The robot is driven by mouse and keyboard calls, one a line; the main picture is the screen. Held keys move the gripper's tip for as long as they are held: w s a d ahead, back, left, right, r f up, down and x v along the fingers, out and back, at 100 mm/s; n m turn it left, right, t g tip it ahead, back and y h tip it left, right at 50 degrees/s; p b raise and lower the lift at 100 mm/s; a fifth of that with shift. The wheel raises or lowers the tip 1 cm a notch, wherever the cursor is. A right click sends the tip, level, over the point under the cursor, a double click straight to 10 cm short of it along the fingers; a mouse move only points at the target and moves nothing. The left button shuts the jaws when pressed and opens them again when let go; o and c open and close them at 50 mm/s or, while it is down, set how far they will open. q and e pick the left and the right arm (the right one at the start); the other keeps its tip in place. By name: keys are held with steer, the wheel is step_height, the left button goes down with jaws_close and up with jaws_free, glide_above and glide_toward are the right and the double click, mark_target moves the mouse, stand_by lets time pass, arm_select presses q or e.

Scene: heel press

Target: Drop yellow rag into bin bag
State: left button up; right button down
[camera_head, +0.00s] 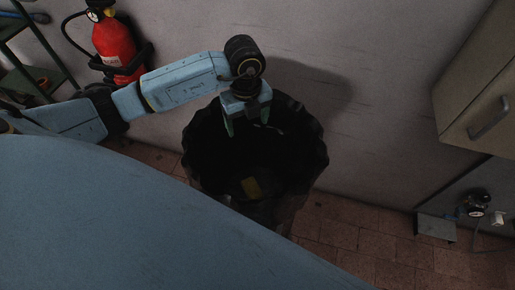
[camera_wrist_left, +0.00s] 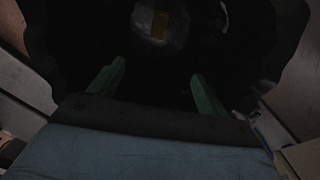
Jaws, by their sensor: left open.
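The black bin bag (camera_head: 308,150) stands open against the wall, its crumpled rim facing up; its rim also shows in the left wrist view (camera_wrist_left: 290,25). The yellow rag (camera_head: 251,187) lies inside the bag, low down in the dark, and shows small in the left wrist view (camera_wrist_left: 160,25). My left gripper (camera_head: 248,128) hangs over the bag's mouth, fingers pointing down. In the left wrist view its two green fingers (camera_wrist_left: 155,90) are apart with nothing between them. The rag is well below the fingertips. My right gripper is not in view.
A red fire extinguisher (camera_head: 113,42) hangs on the wall at the upper left, beside a green shelf (camera_head: 50,50). A beige cabinet (camera_head: 470,90) with a handle is at the right. Small items lie on a grey surface at the lower right. Tiled floor (camera_head: 345,235) is bare right of the bag.

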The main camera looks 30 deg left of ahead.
arm_select(q)
step_height(320, 180, up, 13)
steer(key=shift+r+b, duration=0.2)
steer(key=shift+b, duration=0.15)
stand_by(0.6)
